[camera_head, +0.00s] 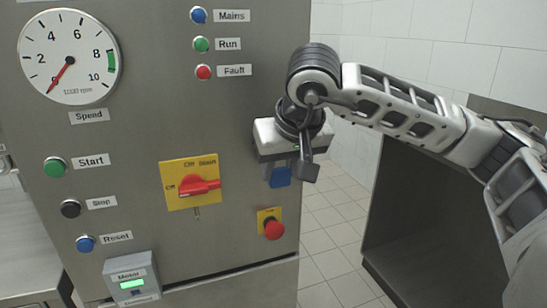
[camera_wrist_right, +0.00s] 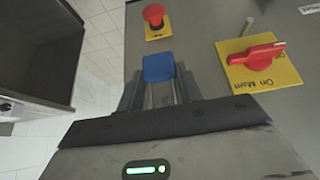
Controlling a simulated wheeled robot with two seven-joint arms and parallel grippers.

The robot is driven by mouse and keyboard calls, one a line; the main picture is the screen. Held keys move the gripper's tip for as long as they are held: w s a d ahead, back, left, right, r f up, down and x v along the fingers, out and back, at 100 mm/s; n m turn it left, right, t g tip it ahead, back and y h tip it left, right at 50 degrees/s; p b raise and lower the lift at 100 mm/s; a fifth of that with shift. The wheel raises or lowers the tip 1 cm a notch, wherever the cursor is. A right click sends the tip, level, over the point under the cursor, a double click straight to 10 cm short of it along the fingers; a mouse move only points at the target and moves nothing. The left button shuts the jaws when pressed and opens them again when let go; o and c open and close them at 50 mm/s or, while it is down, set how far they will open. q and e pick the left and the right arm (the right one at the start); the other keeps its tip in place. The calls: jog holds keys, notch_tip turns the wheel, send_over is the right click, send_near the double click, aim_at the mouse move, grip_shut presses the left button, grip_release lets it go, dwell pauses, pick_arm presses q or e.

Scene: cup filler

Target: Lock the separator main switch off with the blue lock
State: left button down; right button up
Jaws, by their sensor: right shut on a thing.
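The blue lock (camera_head: 281,177) is held in my right gripper (camera_head: 279,168), which is shut on it. The lock's blue body also shows in the right wrist view (camera_wrist_right: 158,68), between the fingers. The separator main switch is a red rotary handle (camera_head: 195,185) on a yellow plate (camera_head: 176,199), left of the gripper in the head view. Its handle lies roughly horizontal. In the right wrist view the switch handle (camera_wrist_right: 258,53) is right of the lock and apart from it. The lock's shackle is mostly hidden. My left gripper is not in view.
A red emergency button (camera_head: 273,228) on a yellow plate sits below the lock. A small metal pin (camera_wrist_right: 248,25) stands by the switch plate. Start, Stop and Reset buttons (camera_head: 55,167) and a small meter box (camera_head: 132,279) are further left. Free space lies right of the cabinet.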

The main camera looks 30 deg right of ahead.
jog(key=w, duration=0.2)
jog(key=w+d+p, duration=0.1)
jog(key=w, duration=0.1)
jog(key=shift+f, duration=0.3)
jog(key=shift+w+f, duration=0.1)
jog(key=shift+f, duration=0.15)
jog(key=shift+f+b, duration=0.35)
jog(key=o, duration=1)
jog(key=shift+r, duration=0.1)
jog(key=shift+o, duration=0.2)
jog(key=shift+r, duration=0.15)
jog(key=v, duration=1.5)
jog(key=shift+s+r+p, duration=0.2)
jog(key=shift+r+p, duration=0.15)
